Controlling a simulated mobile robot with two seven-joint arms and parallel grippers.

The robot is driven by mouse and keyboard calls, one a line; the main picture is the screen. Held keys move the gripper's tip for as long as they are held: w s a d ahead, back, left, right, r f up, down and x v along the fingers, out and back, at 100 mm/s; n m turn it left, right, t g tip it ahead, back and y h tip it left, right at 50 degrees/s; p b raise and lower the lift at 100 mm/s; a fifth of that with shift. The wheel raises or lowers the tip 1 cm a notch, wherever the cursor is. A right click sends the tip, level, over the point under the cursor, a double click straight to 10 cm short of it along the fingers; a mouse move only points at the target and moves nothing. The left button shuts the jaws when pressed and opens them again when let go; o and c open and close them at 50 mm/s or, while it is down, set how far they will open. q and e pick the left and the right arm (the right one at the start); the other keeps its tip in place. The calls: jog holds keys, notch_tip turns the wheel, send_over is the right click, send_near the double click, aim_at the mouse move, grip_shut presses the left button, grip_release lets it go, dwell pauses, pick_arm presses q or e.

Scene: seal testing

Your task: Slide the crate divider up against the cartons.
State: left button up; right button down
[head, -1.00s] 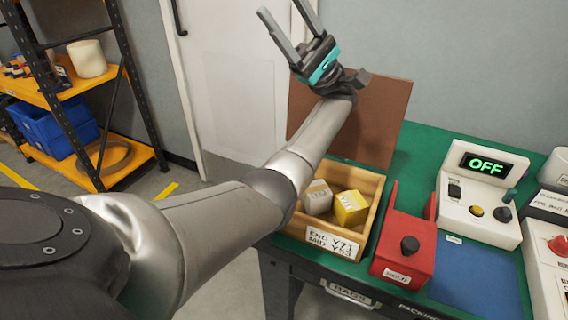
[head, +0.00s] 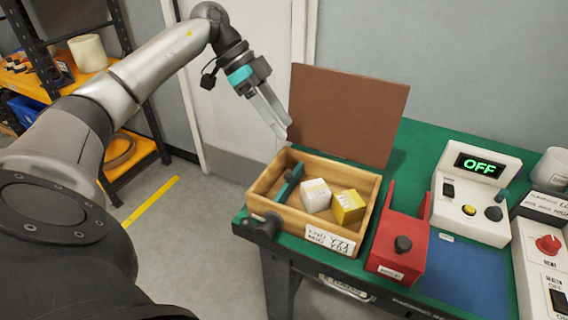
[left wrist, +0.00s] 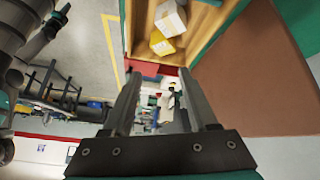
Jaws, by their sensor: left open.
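The wooden crate (head: 366,190) stands on the green-topped bench. Its dark green divider (head: 290,183) stands across the left part of the crate. Right of it, with a gap between, are a white carton (head: 316,195) and a yellow carton (head: 348,207), close together. My left gripper (head: 282,130) is open and empty, above and behind the crate's back left corner, fingers pointing down. My right gripper is not in view.
A brown panel (head: 345,110) stands upright behind the crate. A red holder (head: 400,250) is close on the crate's right. A white unit (head: 475,195) reading OFF stands farther right. A dark knob-like part (head: 258,228) sits by the crate's front left corner.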

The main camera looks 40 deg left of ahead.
pick_arm(q)
jog(key=s+a+f+y, duration=0.1)
jog(key=a+y, duration=0.2)
jog(key=a, duration=0.2)
jog(key=b, duration=0.1)
send_near(288, 175)
jog(key=shift+n, duration=0.4)
jog(key=b+x, duration=0.2)
jog(key=x, duration=0.4)
jog(key=shift+d+f, duration=0.1)
jog(key=shift+f, duration=0.3)
jog(key=shift+w+d+f, duration=0.15)
jog(key=shift+w+f, duration=0.05)
jog(key=shift+f, duration=0.25)
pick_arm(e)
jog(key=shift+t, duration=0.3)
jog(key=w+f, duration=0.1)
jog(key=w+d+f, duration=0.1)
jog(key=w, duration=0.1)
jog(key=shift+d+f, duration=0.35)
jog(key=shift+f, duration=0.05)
pick_arm(q)
grip_shut()
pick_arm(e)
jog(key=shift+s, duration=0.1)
pick_arm(q)
jog(key=shift+r, duration=0.1)
